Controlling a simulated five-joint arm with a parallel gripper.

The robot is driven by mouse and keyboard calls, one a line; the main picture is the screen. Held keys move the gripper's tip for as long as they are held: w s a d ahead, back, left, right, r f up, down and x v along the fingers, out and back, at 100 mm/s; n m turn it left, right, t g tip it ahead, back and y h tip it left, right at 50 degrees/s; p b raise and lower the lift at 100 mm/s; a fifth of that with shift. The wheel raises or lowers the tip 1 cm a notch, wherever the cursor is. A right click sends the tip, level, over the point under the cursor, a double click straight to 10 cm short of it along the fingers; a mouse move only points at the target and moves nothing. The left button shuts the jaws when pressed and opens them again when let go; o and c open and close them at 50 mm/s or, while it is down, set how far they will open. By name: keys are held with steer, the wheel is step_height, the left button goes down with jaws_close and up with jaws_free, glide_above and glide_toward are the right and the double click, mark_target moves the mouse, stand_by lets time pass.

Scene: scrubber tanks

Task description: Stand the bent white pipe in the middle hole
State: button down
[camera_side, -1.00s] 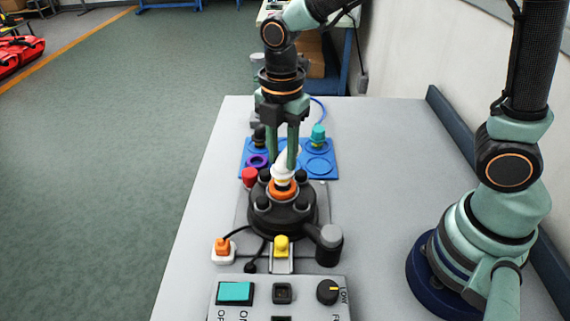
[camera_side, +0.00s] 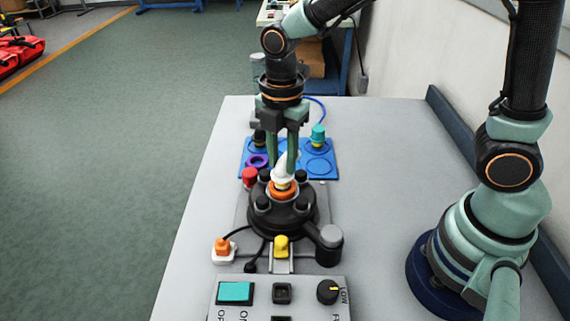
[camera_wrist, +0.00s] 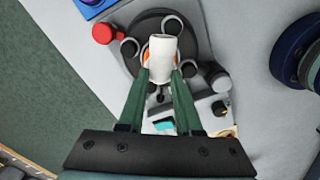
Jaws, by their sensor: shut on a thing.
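The bent white pipe (camera_side: 283,168) is held between the two green fingers of my gripper (camera_side: 282,160). In the wrist view the white pipe (camera_wrist: 161,56) lies between the fingertips of my gripper (camera_wrist: 160,74) and covers most of the orange ring (camera_wrist: 146,54). The gripper is shut on the pipe.
Several black posts surround the middle, with a red knob (camera_side: 249,177) at left and a grey-capped cylinder (camera_side: 329,243) at front right. A blue tray (camera_side: 322,174) with a teal-topped part (camera_side: 318,135) is behind. A control box (camera_side: 255,305) stands in front.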

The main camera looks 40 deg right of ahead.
steer(key=shift+f, duration=0.9)
stand_by(1.4)
jaws_free()
stand_by(0.4)
steer(key=shift+r, duration=0.1)
stand_by(0.3)
steer(key=shift+r, duration=3.45)
steer(key=s+d+r+m+t, duration=0.2)
steer(key=d+m, duration=0.4)
steer(key=m, duration=0.4)
steer(key=s+d+r+m+t, duration=0.3)
steer(key=d+m, duration=0.3)
steer(key=m, duration=0.5)
steer(key=shift+d+r+t, duration=0.2)
steer(key=shift+r+t, duration=0.1)
steer(key=shift+r, duration=0.05)
